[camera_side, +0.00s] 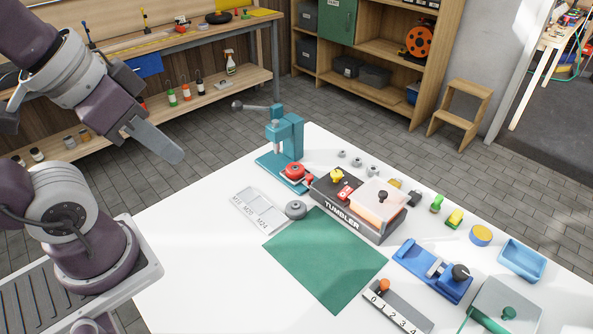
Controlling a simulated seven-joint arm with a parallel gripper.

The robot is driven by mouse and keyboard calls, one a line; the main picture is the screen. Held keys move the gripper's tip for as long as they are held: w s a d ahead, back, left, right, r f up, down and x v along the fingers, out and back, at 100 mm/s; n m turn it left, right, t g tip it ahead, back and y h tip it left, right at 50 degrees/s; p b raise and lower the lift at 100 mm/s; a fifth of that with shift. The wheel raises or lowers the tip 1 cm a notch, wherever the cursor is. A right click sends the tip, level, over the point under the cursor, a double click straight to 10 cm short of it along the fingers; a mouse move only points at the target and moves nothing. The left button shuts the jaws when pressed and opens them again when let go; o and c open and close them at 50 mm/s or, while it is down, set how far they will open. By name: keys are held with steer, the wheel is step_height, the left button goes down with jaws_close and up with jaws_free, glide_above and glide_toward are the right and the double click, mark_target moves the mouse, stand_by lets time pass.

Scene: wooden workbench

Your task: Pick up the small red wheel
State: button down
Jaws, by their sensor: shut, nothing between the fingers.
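A small red wheel-like part (293,171) sits at the base of the teal press (285,135) on the white table. A smaller red piece (309,180) is just right of it, beside the tumbler box; I cannot tell whether the two are joined. My gripper (178,155) is at the upper left, high above the table's left side and well apart from the red part. Its fingers are shut together and empty, pointing down to the right.
The tumbler box (342,222) stands right of the press. A grey round part (296,209) and a labelled tray (258,210) lie in front. A green mat (325,260) is bare. A blue fixture (432,270) and blue tray (522,260) are at right.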

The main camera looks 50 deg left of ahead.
mark_target(297, 167)
steer(key=c, duration=0.8)
jaws_free()
steer(key=shift+d, duration=0.1)
